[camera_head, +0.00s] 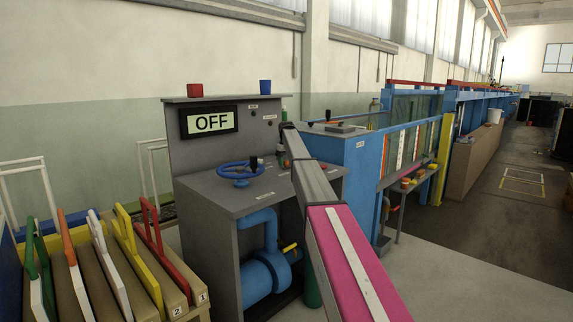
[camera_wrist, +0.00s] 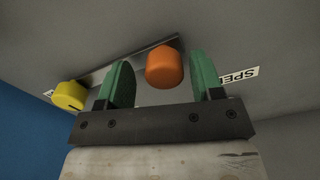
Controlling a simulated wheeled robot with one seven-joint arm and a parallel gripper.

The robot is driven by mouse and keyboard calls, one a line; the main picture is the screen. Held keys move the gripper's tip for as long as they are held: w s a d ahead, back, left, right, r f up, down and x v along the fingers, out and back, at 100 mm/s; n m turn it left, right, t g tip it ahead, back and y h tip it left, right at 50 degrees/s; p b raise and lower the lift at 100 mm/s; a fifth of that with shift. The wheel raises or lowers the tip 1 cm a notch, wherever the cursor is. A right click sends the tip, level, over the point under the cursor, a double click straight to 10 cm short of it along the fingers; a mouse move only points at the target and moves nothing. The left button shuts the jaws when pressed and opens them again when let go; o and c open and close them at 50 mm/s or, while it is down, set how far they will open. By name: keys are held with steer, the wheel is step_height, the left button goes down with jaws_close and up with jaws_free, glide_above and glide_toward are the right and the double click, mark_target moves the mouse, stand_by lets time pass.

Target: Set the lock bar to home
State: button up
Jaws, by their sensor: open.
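No part is readably labelled as the lock bar. In the wrist view a pale metal strip (camera_wrist: 122,62) runs slantwise across a grey panel, and I cannot tell whether it is the lock bar. An orange knob (camera_wrist: 164,66) stands by its right end and a yellow knob (camera_wrist: 69,95) with a dark mark by its left end. My gripper (camera_wrist: 163,82) is open, its green fingers on either side of the orange knob with gaps showing. In the head view my arm reaches to the grey console (camera_head: 215,150) and largely hides the gripper.
The console carries a display (camera_head: 209,122) reading OFF, a blue handwheel (camera_head: 240,169), a red block (camera_head: 195,90) and a blue cup (camera_head: 265,87). A rack (camera_head: 190,307) of coloured-handled boards stands at left. The blue flume (camera_head: 345,165) runs off right beside open floor.

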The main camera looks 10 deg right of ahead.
step_height(320, 180, up, 10)
stand_by(0.4)
